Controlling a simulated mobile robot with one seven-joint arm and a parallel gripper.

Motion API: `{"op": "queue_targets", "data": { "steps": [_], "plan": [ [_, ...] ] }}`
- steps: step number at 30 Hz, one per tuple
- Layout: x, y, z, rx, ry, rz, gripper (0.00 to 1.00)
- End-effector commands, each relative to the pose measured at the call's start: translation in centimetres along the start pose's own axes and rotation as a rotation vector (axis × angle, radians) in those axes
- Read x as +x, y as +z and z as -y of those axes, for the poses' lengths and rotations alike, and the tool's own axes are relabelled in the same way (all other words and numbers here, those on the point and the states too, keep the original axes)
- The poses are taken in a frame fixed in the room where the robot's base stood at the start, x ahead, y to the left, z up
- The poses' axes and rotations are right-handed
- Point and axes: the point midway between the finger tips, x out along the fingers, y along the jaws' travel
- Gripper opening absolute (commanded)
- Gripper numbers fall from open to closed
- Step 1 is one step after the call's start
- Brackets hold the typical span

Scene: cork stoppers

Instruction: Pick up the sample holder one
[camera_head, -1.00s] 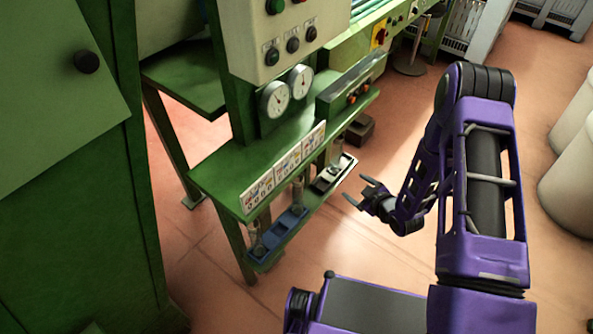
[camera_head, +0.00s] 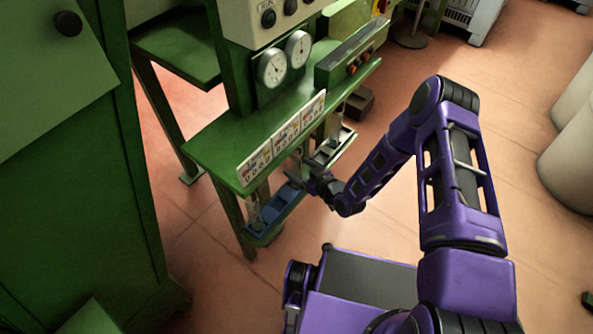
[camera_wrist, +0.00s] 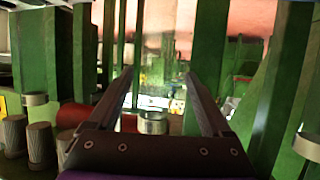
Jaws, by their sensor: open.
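Clear upright cylinders with metal bases, which look like sample holders, stand along the low shelf of the green machine. One sample holder (camera_wrist: 153,123) shows in the wrist view, beyond and between my fingers; its clear upper part blends with the background. Another (camera_head: 255,213) stands in the blue tray (camera_head: 268,232) in the head view. I cannot tell which is number one. My gripper (camera_head: 300,174) is open at the shelf edge, near the right end of the blue tray. In the wrist view, both fingers of my gripper (camera_wrist: 160,74) are spread with nothing clearly between them.
A pale tray (camera_head: 345,146) lies farther right on the shelf. The green ledge with a picture label strip (camera_head: 283,138) overhangs the trays. Several cork stoppers (camera_wrist: 40,141) and a red cylinder (camera_wrist: 73,115) are left of my fingers in the wrist view. Open floor lies in front.

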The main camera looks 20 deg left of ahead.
Motion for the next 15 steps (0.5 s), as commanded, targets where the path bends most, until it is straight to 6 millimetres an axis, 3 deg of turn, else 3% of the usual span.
{"op": "queue_targets", "data": {
  "steps": [15],
  "plan": [
    [5.4, 0.5, -0.4, -0.001, 0.000, 0.001, 0.83]
  ]
}}
